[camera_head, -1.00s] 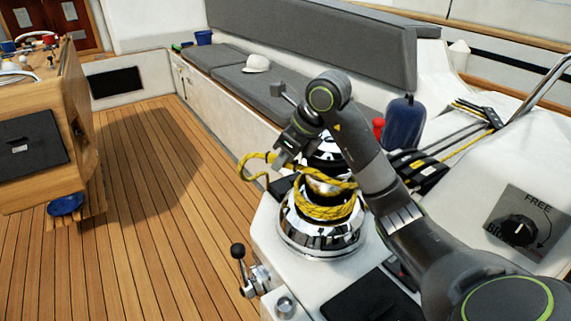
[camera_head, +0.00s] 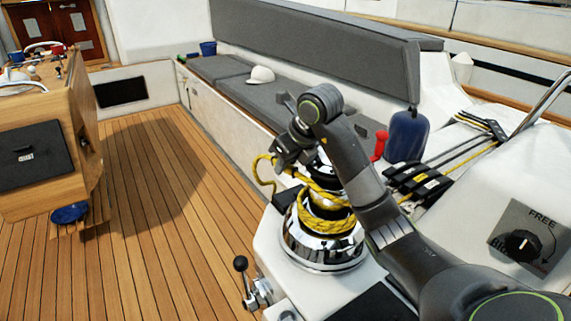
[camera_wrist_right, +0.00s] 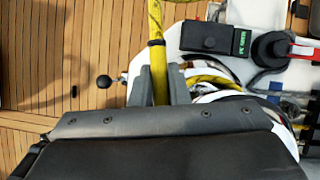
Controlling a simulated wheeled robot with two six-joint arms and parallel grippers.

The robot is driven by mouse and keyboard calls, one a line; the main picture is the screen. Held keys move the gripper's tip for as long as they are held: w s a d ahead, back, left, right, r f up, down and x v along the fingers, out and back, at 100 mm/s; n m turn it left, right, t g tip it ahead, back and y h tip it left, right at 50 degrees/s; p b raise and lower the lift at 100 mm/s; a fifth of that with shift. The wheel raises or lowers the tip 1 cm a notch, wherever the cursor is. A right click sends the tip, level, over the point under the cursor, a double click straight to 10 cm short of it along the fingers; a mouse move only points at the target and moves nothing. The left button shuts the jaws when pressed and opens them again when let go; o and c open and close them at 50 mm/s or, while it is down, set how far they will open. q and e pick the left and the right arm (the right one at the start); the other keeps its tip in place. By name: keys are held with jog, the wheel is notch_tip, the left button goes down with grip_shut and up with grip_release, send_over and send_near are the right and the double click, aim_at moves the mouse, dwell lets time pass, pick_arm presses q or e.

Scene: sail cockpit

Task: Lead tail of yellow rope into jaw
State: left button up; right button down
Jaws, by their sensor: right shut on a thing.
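The yellow rope (camera_head: 328,222) is wrapped in several turns around the chrome winch drum (camera_head: 322,256). Its tail (camera_head: 264,170) leaves the drum at upper left and hangs in a loose loop over the deck side. My right gripper (camera_head: 287,160) is at the winch's upper left, shut on the tail. In the right wrist view the tail (camera_wrist_right: 156,50) runs between the two grey fingers (camera_wrist_right: 158,85). The winch top, where the jaw would be, is largely hidden behind my right arm. My left gripper is not in view.
A red handle (camera_head: 380,144) and a blue fender (camera_head: 407,136) stand behind the winch. Black rope clutches (camera_head: 418,182) lie to the right. A small lever (camera_head: 242,275) stands at front left. The teak deck (camera_head: 150,240) is open.

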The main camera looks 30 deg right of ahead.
jog(key=shift+w, duration=0.1)
jog(key=shift+w+d+m+h, duration=0.5)
jog(key=shift+w+d+m, duration=0.25)
jog(key=shift+m, duration=0.45)
jog(key=c, duration=0.8)
grip_release()
jog(key=shift+c, duration=0.2)
notch_tip(320, 180, up, 9)
jog(key=p, duration=0.9)
